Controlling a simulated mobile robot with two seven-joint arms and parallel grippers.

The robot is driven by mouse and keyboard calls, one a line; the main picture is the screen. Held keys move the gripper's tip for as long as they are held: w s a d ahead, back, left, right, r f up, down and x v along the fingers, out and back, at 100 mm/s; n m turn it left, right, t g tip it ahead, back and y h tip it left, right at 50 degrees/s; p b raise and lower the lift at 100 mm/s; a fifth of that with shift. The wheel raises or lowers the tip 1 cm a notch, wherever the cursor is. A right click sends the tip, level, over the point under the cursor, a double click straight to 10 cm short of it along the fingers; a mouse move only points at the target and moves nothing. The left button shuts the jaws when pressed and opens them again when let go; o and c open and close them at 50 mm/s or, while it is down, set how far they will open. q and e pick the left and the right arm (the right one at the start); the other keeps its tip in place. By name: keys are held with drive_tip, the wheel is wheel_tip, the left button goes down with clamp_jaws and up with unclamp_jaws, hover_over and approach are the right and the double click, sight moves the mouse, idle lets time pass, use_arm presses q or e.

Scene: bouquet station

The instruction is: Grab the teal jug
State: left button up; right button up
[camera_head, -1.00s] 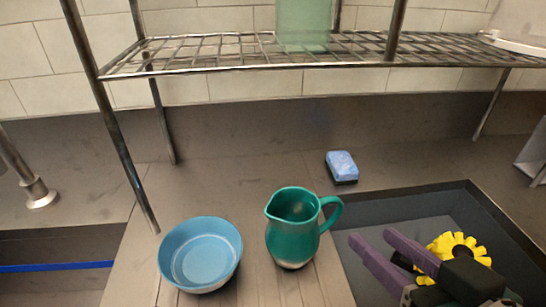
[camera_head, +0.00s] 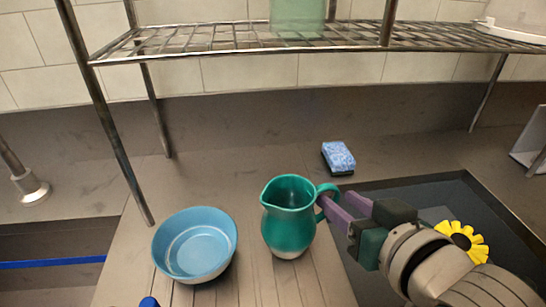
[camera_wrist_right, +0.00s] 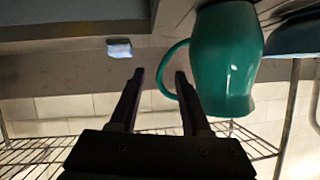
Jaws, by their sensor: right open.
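The teal jug (camera_head: 287,222) stands upright on the ribbed counter, right of the blue bowl, with its handle toward the right. My right gripper (camera_head: 333,208) has purple fingers and is open. Its fingertips are at the jug's handle, coming from the right. In the right wrist view the jug (camera_wrist_right: 224,60) is at the upper right, and its handle shows between the two fingertips (camera_wrist_right: 160,75). I cannot tell whether the fingers touch the handle. My left gripper is not identifiable in view.
The blue bowl (camera_head: 195,246) sits close left of the jug. A blue sponge (camera_head: 338,157) lies behind it. A wire shelf (camera_head: 350,39) spans above with a green container (camera_head: 298,17). A dark sink (camera_head: 430,194) is at right, and a yellow flower (camera_head: 462,240) shows beside my arm.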

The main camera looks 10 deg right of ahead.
clamp_jaws()
idle(1.3)
